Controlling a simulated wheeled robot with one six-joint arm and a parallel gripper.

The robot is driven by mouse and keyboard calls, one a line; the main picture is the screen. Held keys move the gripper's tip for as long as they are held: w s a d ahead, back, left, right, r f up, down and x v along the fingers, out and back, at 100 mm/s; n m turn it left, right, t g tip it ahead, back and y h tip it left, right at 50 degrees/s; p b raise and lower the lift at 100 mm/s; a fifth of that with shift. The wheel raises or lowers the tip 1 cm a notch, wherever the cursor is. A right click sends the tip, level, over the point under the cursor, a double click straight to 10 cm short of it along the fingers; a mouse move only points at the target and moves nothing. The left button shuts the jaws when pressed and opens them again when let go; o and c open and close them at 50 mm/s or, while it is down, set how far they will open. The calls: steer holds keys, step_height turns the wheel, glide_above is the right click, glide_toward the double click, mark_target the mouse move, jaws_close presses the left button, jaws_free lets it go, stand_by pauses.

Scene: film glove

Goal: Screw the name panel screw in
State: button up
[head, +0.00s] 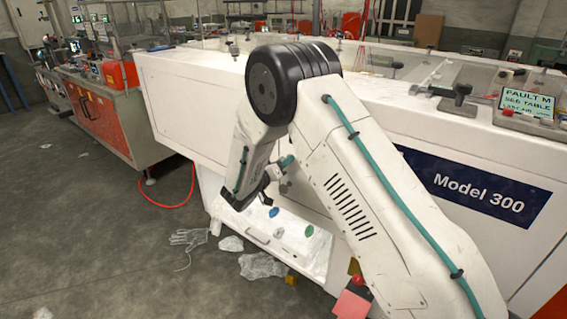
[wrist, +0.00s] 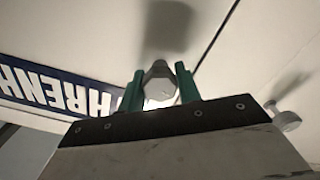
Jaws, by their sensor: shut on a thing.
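My gripper (wrist: 160,73) is shut in the wrist view, its two green fingers on either side of a pale grey, faceted head that looks like the name panel screw (wrist: 158,88). The screw's shank and any hole are hidden, so I cannot tell how deep it sits. The blue name panel (wrist: 50,92) with white letters shows upside down at left; its end runs behind the left finger. In the head view my gripper (head: 286,162) is at the white machine's front, mostly hidden by my arm; one teal finger shows.
A grey knob (wrist: 286,119) sticks out right of the gripper. The white machine (head: 185,110) carries a blue Model 300 panel (head: 480,187). Below are a white shelf (head: 300,250) with small coloured pieces, a glove (head: 188,238) and crumpled film (head: 262,266) on the floor.

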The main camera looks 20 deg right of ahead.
steer(key=m, duration=0.4)
steer(key=shift+w+a+m, duration=0.1)
steer(key=shift+m, duration=2.7)
steer(key=o, duration=1)
steer(key=shift+c, duration=0.2)
steer(key=v, duration=0.7)
steer(key=shift+s+a, duration=0.25)
steer(key=shift+a, duration=0.05)
